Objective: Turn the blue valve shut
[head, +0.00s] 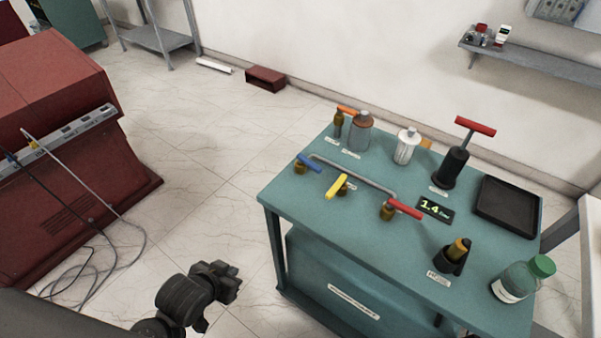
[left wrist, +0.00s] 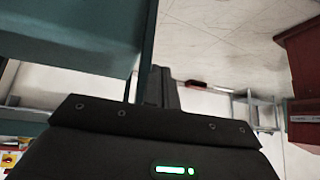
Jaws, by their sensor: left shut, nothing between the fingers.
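The blue valve handle (head: 310,162) sits on a brass fitting at the left edge of the teal table (head: 290,187). A yellow valve handle (head: 336,187) and a red valve handle (head: 406,209) stand along the same grey pipe (head: 350,172). My left gripper (head: 228,283) is shut and empty, over the floor in front of and to the left of the table, apart from the valves. In the left wrist view the left gripper's fingers (left wrist: 160,85) are together beside the teal table side. My right gripper is not in view.
The table also holds a black pump with a red T-handle (head: 475,127), a black tray (head: 507,205), a gauge display (head: 435,209), and a green-capped bottle (head: 522,279). A red cabinet (head: 60,160) stands left.

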